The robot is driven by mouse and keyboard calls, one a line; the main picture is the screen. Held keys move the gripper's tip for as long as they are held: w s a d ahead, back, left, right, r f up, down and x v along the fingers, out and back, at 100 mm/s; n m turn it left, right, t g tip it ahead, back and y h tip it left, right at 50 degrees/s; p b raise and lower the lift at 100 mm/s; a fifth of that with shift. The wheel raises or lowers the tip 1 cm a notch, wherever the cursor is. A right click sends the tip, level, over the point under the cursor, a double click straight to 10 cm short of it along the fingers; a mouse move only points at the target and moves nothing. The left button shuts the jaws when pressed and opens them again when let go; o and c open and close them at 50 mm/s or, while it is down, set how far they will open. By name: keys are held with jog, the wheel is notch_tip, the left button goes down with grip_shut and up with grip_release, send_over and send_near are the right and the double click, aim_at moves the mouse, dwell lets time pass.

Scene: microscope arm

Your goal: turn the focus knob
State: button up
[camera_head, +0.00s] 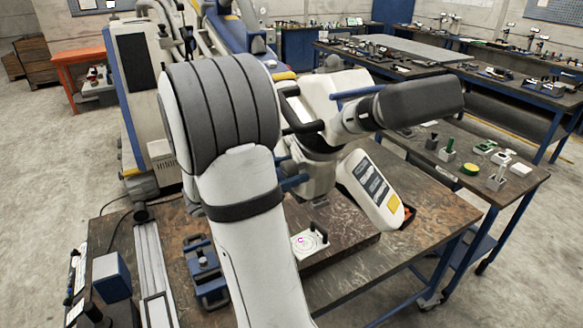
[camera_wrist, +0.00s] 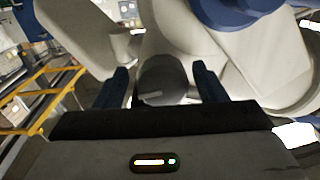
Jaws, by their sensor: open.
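The focus knob (camera_wrist: 165,72) looks like a dark grey, round knob on the pale microscope body in the wrist view. My gripper (camera_wrist: 160,74) is open, with one dark blue finger to the left of the knob and one to its right. Gaps show on both sides, so neither finger visibly grips it. I cannot tell how deep the fingers reach along it. In the head view the white microscope (camera_head: 322,100) stands on the brown bench behind my arm. My arm hides much of its left side, and I cannot make out my gripper there.
A white control panel (camera_head: 371,188) leans on the microscope's right side. A blue clamp-like fixture (camera_head: 206,272) sits on the bench (camera_head: 400,255) left of my arm. A second bench (camera_head: 505,196) with small parts stands to the right. The bench's front right is clear.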

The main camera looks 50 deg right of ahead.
jog(key=shift+c, duration=0.5)
jog(key=shift+w, duration=0.1)
jog(key=c, duration=0.9)
jog(key=shift+f+m+b, duration=0.25)
jog(key=shift+m+b, duration=0.15)
jog(key=shift+b, duration=0.35)
jog(key=shift+r+m+b, duration=0.1)
jog(key=shift+m+b, duration=0.3)
jog(key=shift+b, duration=0.05)
jog(key=o, duration=1)
jog(key=shift+r, duration=0.15)
jog(key=shift+a, duration=0.1)
